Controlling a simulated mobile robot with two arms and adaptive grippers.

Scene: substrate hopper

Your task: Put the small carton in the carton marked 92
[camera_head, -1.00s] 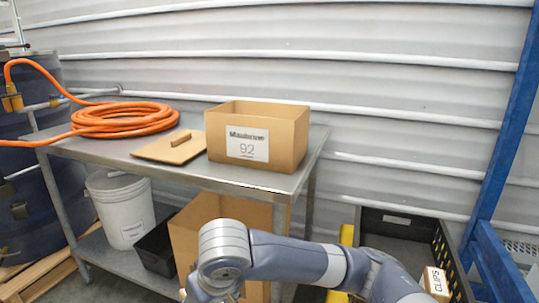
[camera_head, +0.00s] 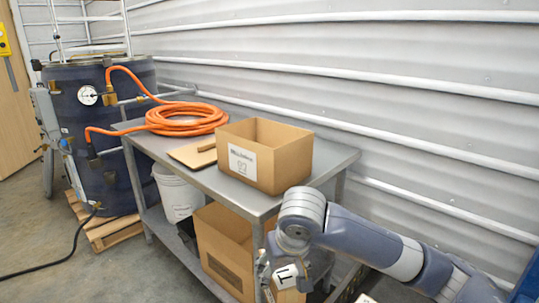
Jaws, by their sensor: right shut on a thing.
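The open brown carton marked 92 (camera_head: 290,165) stands upright on the steel table, its white label facing me; its floor is hidden by its walls. My right gripper (camera_head: 284,270) is at the bottom centre, in front of the table and below its top. It is shut on a small carton (camera_head: 290,292), whose white label shows only partly. The small carton is apart from the carton marked 92, lower and nearer to me. My left gripper is out of view.
A larger open carton (camera_head: 222,252) and a white bucket (camera_head: 178,193) are below. A dark drum (camera_head: 105,140) stands left.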

